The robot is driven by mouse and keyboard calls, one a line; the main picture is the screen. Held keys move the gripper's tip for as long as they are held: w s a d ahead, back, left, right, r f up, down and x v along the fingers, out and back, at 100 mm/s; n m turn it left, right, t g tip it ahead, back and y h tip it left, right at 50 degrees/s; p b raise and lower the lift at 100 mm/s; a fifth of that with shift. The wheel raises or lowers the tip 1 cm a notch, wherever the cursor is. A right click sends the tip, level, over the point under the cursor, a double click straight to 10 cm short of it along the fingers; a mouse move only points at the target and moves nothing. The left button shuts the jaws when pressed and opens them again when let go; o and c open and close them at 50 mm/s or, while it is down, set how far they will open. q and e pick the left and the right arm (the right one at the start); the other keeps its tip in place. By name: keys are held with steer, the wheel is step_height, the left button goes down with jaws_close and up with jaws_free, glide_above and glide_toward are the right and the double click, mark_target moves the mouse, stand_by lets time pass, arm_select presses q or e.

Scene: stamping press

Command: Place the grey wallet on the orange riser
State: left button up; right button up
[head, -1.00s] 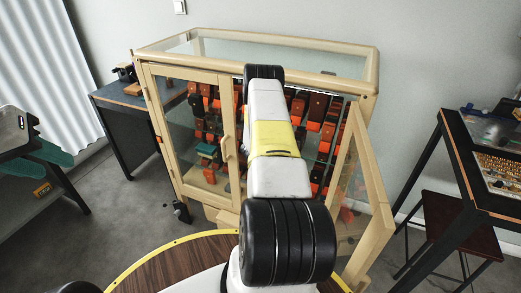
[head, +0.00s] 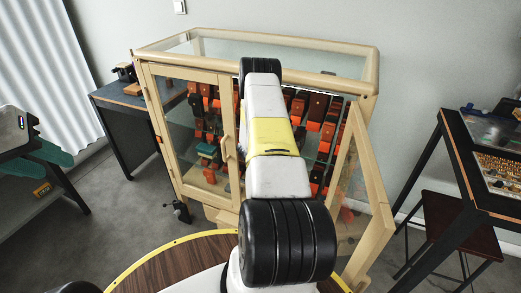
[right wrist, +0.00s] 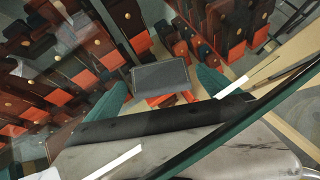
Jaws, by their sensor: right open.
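In the right wrist view the grey wallet (right wrist: 160,75) is a flat dark-grey rectangle. It lies between the two teal fingers of my right gripper (right wrist: 163,84), with a gap on each side. This gripper is open; whether the wallet is level with the fingertips or beyond them I cannot tell. An orange piece (right wrist: 157,100) shows just below the wallet's edge; several similar orange risers stand around, so I cannot tell which is the task's. In the head view my right arm hides its own gripper.
A glass cabinet (head: 150,52) with a wooden frame holds rows of brown and dark wallets on orange risers. Its right door (head: 372,185) stands open beside my right arm. A dark table (head: 118,97) stands left, another table (head: 462,190) and a stool (head: 455,225) right.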

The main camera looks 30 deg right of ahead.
steer(key=s+a+r, duration=0.1)
steer(key=s+a, duration=0.2)
steer(key=a, duration=0.8)
steer(key=shift+s+a, duration=0.15)
steer(key=shift+a, duration=0.25)
